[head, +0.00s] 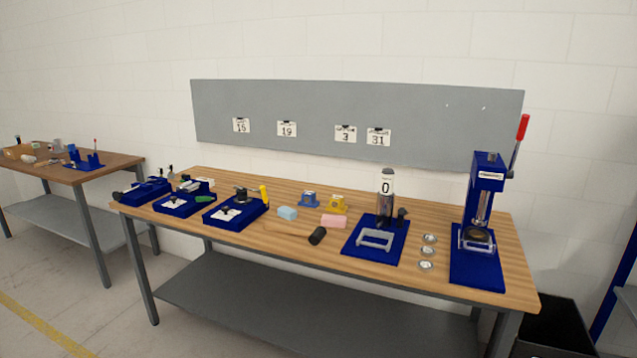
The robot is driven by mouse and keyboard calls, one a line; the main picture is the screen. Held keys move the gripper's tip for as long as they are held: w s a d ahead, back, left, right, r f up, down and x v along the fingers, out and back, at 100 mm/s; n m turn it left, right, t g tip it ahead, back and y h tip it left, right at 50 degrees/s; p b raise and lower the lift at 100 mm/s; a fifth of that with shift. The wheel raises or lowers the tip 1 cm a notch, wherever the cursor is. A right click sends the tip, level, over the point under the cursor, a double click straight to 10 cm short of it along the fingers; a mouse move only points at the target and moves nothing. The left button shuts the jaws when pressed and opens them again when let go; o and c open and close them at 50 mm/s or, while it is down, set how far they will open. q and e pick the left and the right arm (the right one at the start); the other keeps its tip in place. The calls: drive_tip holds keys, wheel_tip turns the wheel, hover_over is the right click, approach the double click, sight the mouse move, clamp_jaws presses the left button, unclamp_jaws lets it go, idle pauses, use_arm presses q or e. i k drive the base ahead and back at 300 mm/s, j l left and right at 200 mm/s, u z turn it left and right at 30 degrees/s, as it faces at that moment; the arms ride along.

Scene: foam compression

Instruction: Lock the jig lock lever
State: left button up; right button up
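Several blue jigs stand on the wooden workbench (290,240). One blue jig (222,216) left of the middle has a white plate, a dark knob and an upright yellow lever (264,195) at its right side. A second blue jig (172,206) and a third blue fixture (132,194) stand further left. A blue press (489,180) at the right end has a raised red-tipped lever (522,127). No lever is labelled as the jig lock lever, and I cannot tell whether any is locked. Neither gripper is in view.
A blue plate (354,249) carries a grey bracket and a cylinder marked 0 (386,184). Blue (287,212) and pink (334,221) foam blocks, a black cylinder (317,236) and round discs (427,252) lie on the bench. A second table (115,166) stands left.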

sight(263, 189)
drive_tip(key=u, duration=0.45)
drive_tip(key=i, duration=2.35)
drive_tip(key=z, duration=0.45)
